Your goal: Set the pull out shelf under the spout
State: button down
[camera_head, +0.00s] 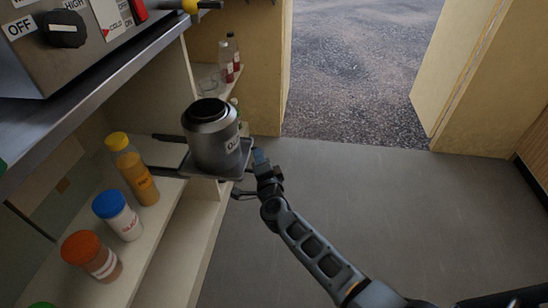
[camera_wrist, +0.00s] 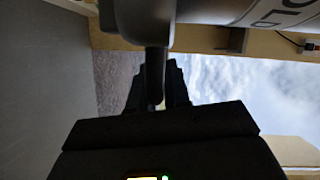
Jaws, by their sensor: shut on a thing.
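The pull out shelf (camera_head: 236,172) is a small dark plate at the right side of the shelving, on dark rails (camera_head: 168,138) running back to the left. A grey metal canister (camera_head: 212,142) with a black top and a partly readable white label stands upright on it. My gripper (camera_head: 259,162) is at the shelf's outer right edge. In the wrist view my fingers (camera_wrist: 158,100) are closed around a dark bar (camera_wrist: 155,72), which seems to belong to the shelf; the exact contact is dark. A yellow piece with a dark end (camera_head: 193,6), possibly the spout, shows at the top edge.
Bottles with orange (camera_head: 102,262), blue (camera_head: 122,220) and yellow (camera_head: 139,178) caps stand on the left shelf. Clear bottles (camera_head: 231,58) stand behind the canister. A counter (camera_head: 100,75) carries a machine (camera_head: 30,50) with a black knob. The floor (camera_head: 370,200) at right is clear.

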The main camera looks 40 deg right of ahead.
jog(key=shift+f, duration=0.1)
jog(key=c, duration=1.2)
grip_release()
jog(key=shift+o, duration=0.2)
jog(key=p+v, duration=0.2)
jog(key=v, duration=0.5)
jog(key=shift+s+a, duration=0.25)
jog(key=shift+s, duration=0.05)
